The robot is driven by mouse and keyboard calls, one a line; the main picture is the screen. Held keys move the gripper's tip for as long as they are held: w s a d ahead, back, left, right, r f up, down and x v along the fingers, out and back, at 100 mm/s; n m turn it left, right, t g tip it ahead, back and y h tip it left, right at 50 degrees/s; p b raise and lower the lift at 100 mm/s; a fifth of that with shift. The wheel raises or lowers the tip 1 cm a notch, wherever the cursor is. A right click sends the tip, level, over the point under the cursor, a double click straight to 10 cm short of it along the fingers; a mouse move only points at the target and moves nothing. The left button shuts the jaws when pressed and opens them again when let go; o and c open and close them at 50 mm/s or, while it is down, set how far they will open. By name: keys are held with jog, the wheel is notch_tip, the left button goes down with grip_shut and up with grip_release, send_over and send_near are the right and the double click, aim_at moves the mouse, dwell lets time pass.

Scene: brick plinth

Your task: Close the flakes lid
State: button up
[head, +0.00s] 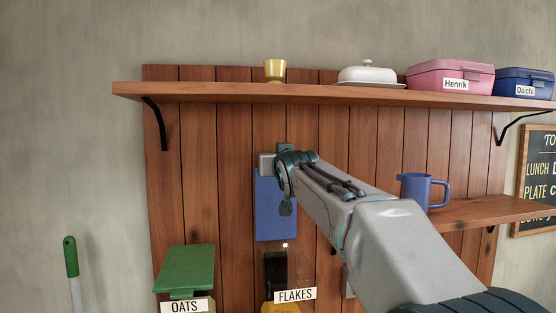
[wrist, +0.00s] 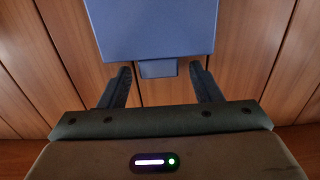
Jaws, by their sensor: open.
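The flakes lid (head: 276,210) is a flat blue panel standing upright against the wooden boards, above the clear flakes container (head: 294,254) with its "FLAKES" label. In the wrist view the blue lid (wrist: 150,30) fills the top middle, with a small tab on its near edge. My gripper (wrist: 161,72) is open, its two dark fingers on either side of that tab with gaps showing. In the head view my arm's end is at the top of the lid and partly covers it; the fingers are hard to make out there.
A green-lidded oats container (head: 185,267) stands to the left, lid down. Above, a shelf (head: 215,92) holds a yellow cup (head: 275,71), a white covered dish (head: 368,75), a pink box (head: 450,78) and a blue box (head: 524,83). A blue mug (head: 415,189) sits on a lower right shelf.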

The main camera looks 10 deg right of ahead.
grip_shut()
jog(key=shift+f, duration=0.1)
jog(key=shift+s, duration=0.15)
